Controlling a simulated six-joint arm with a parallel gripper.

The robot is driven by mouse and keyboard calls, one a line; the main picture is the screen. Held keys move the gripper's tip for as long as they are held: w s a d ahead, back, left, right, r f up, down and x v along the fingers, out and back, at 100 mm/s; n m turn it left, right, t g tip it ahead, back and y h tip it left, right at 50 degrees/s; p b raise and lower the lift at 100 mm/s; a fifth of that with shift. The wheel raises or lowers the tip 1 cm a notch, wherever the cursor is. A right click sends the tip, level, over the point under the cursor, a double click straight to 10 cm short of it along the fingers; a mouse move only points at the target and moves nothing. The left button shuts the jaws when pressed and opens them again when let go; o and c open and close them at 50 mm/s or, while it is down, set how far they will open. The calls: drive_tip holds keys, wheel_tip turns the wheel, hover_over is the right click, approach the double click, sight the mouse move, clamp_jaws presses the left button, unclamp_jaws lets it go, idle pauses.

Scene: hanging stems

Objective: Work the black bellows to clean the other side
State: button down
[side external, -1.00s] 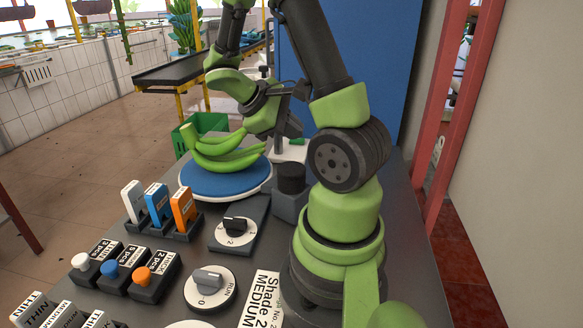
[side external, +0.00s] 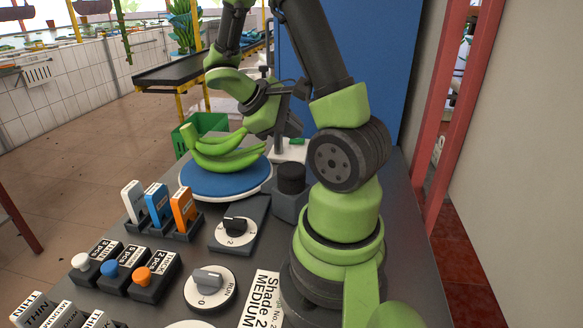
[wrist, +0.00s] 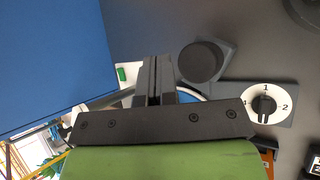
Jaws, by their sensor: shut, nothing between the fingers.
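The black bellows (side external: 291,178) is a short dark cylinder on a grey block, beside the turntable. It also shows in the wrist view (wrist: 201,62), right of my fingers. My gripper (wrist: 157,62) is shut and empty, with its two dark fingers together. In the side view its dark end is above and behind the bellows, apart from it, and the fingertips are hard to make out. A green banana bunch (side external: 226,153) lies on the blue round turntable (side external: 205,186). The gripper's green housing is above and right of the bunch.
A rotary dial (side external: 236,232) stands in front of the bellows; it also shows in the wrist view (wrist: 264,104). A RUN knob (side external: 209,281), coloured cards (side external: 158,204) and push buttons (side external: 109,270) fill the near left. A blue panel (side external: 350,60) stands behind my arm.

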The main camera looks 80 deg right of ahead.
sight(299, 167)
drive_tip(key=shift+f, duration=2.6)
drive_tip(key=shift+f, duration=0.4)
drive_tip(key=shift+f, duration=0.95)
idle(0.8)
drive_tip(key=shift+r, duration=1.4)
drive_tip(key=shift+r, duration=2.5)
